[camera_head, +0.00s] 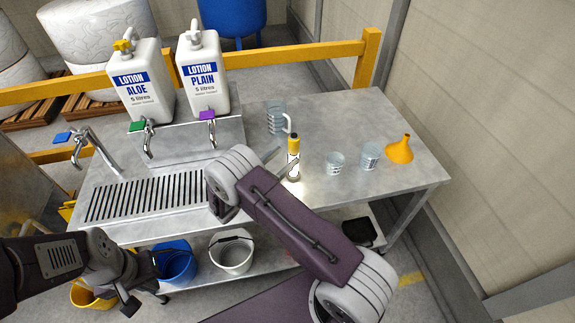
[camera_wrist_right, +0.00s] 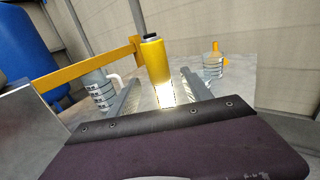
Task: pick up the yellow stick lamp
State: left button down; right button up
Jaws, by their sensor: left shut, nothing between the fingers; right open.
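The yellow stick lamp (camera_head: 294,146) stands upright on the metal table, its lower part glowing white. In the right wrist view the lamp (camera_wrist_right: 153,60) shows a yellow body with a dark cap. My right gripper (camera_head: 284,161) is open at the lamp. In the wrist view its two fingers (camera_wrist_right: 159,80) lie on either side of the lamp; I cannot tell whether either touches it. My left gripper (camera_head: 138,296) is shut and empty, low at the left, in front of the table near the buckets.
A clear jug (camera_head: 276,118) stands just behind the lamp. Two clear beakers (camera_head: 335,163) (camera_head: 370,157) and an orange funnel (camera_head: 399,150) stand to its right. Two lotion containers (camera_head: 141,82) (camera_head: 203,76) stand behind the taps and drain grate (camera_head: 147,194). Buckets (camera_head: 231,254) sit on the lower shelf.

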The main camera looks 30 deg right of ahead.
aim_at(291, 151)
jog(key=shift+x, duration=0.8)
jog(key=shift+w+d+r+p, duration=0.15)
jog(key=shift+d+r+p, duration=0.2)
jog(key=shift+d+p, duration=0.15)
jog(key=shift+d, duration=0.1)
jog(key=shift+w+d, duration=0.15)
jog(key=shift+d, duration=0.05)
jog(key=p+x, duration=0.1)
jog(key=x, duration=0.3)
jog(key=shift+w+d, duration=0.35)
jog(key=shift+d, duration=0.15)
pick_arm(q)
jog(key=shift+s+a+r, duration=0.1)
jog(key=shift+a+r, duration=0.05)
jog(key=shift+r, duration=0.45)
jog(key=shift+a+r, duration=0.1)
jog(key=shift+r, duration=0.45)
pick_arm(e)
grip_shut()
jog(key=shift+r, duration=0.1)
